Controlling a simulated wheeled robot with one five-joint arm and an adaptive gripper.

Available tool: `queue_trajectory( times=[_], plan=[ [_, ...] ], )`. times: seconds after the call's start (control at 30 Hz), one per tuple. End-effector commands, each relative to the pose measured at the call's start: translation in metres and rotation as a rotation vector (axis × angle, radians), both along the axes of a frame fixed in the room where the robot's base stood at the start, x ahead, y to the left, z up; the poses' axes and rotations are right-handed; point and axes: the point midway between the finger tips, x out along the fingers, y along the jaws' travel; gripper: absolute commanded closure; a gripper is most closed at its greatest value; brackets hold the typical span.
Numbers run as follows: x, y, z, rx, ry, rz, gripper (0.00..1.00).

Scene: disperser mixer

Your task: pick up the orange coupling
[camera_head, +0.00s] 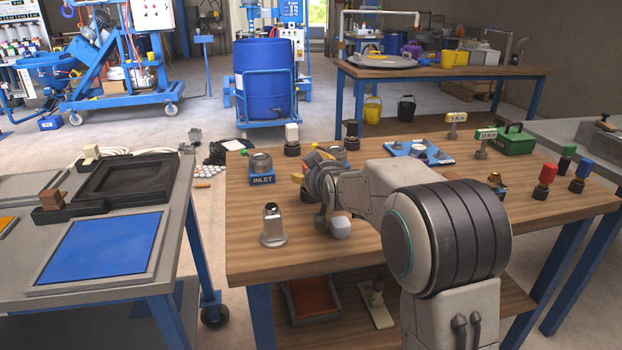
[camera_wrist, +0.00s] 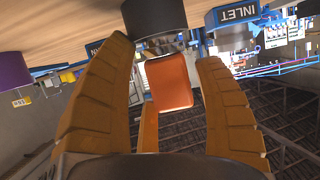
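The orange coupling (camera_wrist: 168,82) is a rounded orange block in the middle of the wrist view, attached to a dark round base (camera_wrist: 155,20). My gripper (camera_wrist: 164,65) is open, with a brown finger on each side of the coupling and a third finger behind its lower edge. Gaps show between the side fingers and the coupling; whether the third finger touches it I cannot tell. In the head view my gripper (camera_head: 310,165) is low over the near left part of the wooden table (camera_head: 330,245), and the coupling is hidden behind it.
The INLET block (camera_head: 262,170) stands just left of my gripper, and a white-topped coupling (camera_head: 292,138) stands behind. A metal fitting (camera_head: 272,225) is in front. A blue plate (camera_head: 415,150), a green box (camera_head: 512,140) and a red-topped piece (camera_head: 545,180) lie to the right.

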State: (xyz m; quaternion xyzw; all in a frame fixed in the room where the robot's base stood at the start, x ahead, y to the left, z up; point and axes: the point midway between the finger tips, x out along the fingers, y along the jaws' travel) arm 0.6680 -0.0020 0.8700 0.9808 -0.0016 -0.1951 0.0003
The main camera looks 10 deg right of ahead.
Motion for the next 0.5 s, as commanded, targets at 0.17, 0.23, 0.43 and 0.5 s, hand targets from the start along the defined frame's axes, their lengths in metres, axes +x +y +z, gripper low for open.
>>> queue_trajectory(
  times=[0.17,0.23,0.43,0.5],
  plan=[
    [-0.0002,0.0000,0.0001,0.000,0.000,0.000,0.54],
    [-0.0002,0.0000,0.0001,0.000,0.000,0.000,0.60],
    [-0.0002,0.0000,-0.0001,0.000,0.000,0.000,0.78],
    [-0.0002,-0.0001,-0.0001,0.000,0.000,0.000,0.84]
  ],
)
